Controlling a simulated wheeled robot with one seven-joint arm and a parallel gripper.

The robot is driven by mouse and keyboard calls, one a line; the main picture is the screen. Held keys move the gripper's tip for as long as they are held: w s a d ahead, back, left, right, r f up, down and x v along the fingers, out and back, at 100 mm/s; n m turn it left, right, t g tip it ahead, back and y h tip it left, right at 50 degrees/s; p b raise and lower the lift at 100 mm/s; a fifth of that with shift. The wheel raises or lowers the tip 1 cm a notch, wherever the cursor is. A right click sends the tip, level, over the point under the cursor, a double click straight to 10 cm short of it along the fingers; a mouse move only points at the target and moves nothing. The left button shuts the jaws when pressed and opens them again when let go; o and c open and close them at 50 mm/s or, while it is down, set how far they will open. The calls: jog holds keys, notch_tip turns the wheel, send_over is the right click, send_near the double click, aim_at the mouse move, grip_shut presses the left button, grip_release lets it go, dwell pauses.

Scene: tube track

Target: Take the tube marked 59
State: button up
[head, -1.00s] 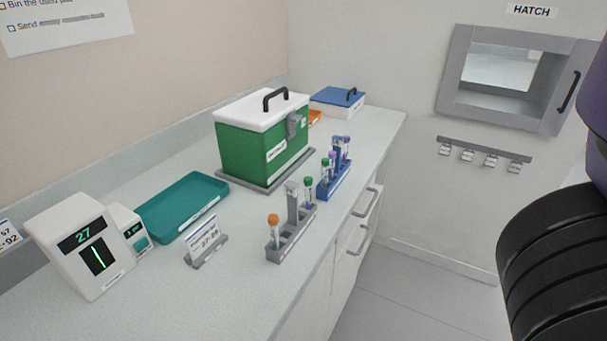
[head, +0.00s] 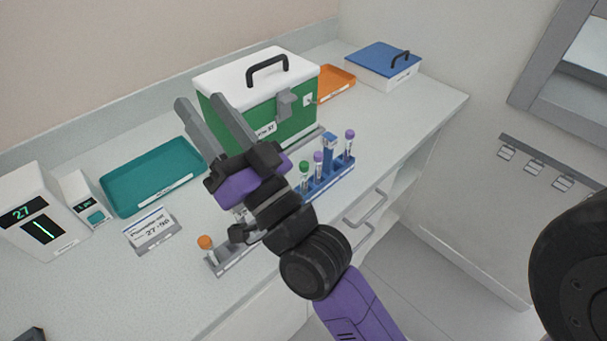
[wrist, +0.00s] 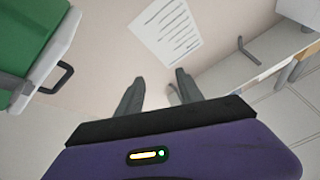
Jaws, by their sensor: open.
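My gripper (head: 217,122) is open and empty in the head view, raised over the counter in front of the green box. Its two fingers also show in the wrist view (wrist: 158,88), with nothing between them. An orange-capped tube (head: 205,243) stands in the grey rack (head: 238,262), which my arm partly covers. The blue rack (head: 328,182) behind it holds a green-capped tube (head: 304,170) and purple-capped tubes, one at its right end (head: 349,142) and one further left (head: 318,160). No number on any tube is readable.
A green box with a white lid (head: 256,76) stands behind the racks. A teal tray (head: 150,178), a sign card (head: 152,232) and a white device reading 27 (head: 40,215) stand left. An orange tray (head: 336,80) and blue-lidded box (head: 383,64) are at the back.

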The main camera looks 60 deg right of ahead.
jog(key=w+a+r+n+t+y+p, duration=0.1)
jog(key=w+a+r+n+y, duration=0.1)
jog(key=w+r+n+y, duration=0.5)
jog(key=w+a+r+n+y+p, duration=0.1)
jog(key=w+r+n+y+p, duration=0.3)
jog(key=r, duration=0.6)
jog(key=n+g+h+p, duration=0.1)
jog(key=n+g+h, duration=0.25)
jog(key=g, duration=2.05)
send_over(304, 179)
jog(key=shift+h, duration=0.35)
jog(key=f, duration=3)
jog(key=shift+w+a+f, duration=0.15)
jog(key=shift+w+f, duration=0.05)
jog(key=shift+f, duration=0.1)
jog(key=shift+s+f, duration=0.1)
jog(key=shift+f, duration=0.15)
jog(key=shift+d+f+p, duration=0.15)
jog(key=shift+f+p, duration=0.15)
jog(key=shift+f, duration=0.9)
jog(key=shift+d+f+p, duration=0.2)
jog(key=shift+f+p, duration=0.05)
jog(key=shift+f, duration=0.9)
jog(key=shift+d+f+p, duration=0.15)
jog(key=shift+f+p, duration=0.15)
jog(key=shift+f, duration=0.9)
grip_shut()
